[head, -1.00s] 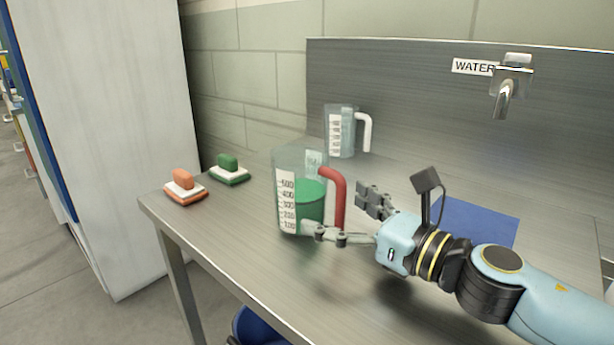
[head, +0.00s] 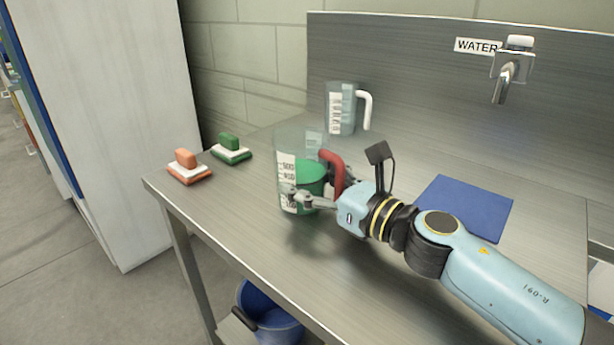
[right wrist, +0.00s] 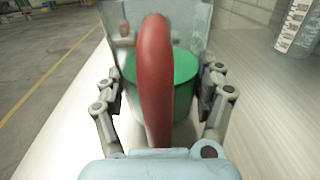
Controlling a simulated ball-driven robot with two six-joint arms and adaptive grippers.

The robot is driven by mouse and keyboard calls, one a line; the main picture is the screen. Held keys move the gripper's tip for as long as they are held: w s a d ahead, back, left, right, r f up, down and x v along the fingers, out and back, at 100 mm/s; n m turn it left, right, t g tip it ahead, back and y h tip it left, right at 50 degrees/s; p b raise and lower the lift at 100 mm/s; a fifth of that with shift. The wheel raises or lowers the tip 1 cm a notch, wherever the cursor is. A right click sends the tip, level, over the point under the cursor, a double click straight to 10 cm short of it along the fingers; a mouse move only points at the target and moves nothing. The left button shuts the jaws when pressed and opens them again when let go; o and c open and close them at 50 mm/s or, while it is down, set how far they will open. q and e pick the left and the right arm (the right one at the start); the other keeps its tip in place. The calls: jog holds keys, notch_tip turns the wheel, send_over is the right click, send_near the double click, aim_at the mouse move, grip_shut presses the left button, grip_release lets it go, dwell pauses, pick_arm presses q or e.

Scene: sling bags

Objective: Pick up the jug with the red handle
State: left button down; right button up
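The jug with the red handle (head: 287,165) is clear, with a printed scale, and stands upright near the table's front edge. Green shows in its lower part. Its red handle (head: 332,164) faces my right gripper (head: 318,188). In the right wrist view the handle (right wrist: 155,75) stands between the two spread fingers of that gripper (right wrist: 160,88), which flank the jug's green part. The gripper looks open; I see no clear contact. In the head view one finger is in front of the jug and the other is partly hidden. My left gripper is not in view.
A clear jug with a white handle (head: 341,115) stands behind. An orange brush (head: 188,168) and a green brush (head: 230,150) lie to the left. A blue mat (head: 468,208) lies right, below a tap (head: 508,75). A blue bucket (head: 268,318) is under the table (head: 300,262).

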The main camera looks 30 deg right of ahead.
jog(key=c, duration=0.9)
jog(key=shift+c, duration=0.4)
jog(key=shift+r, duration=0.1)
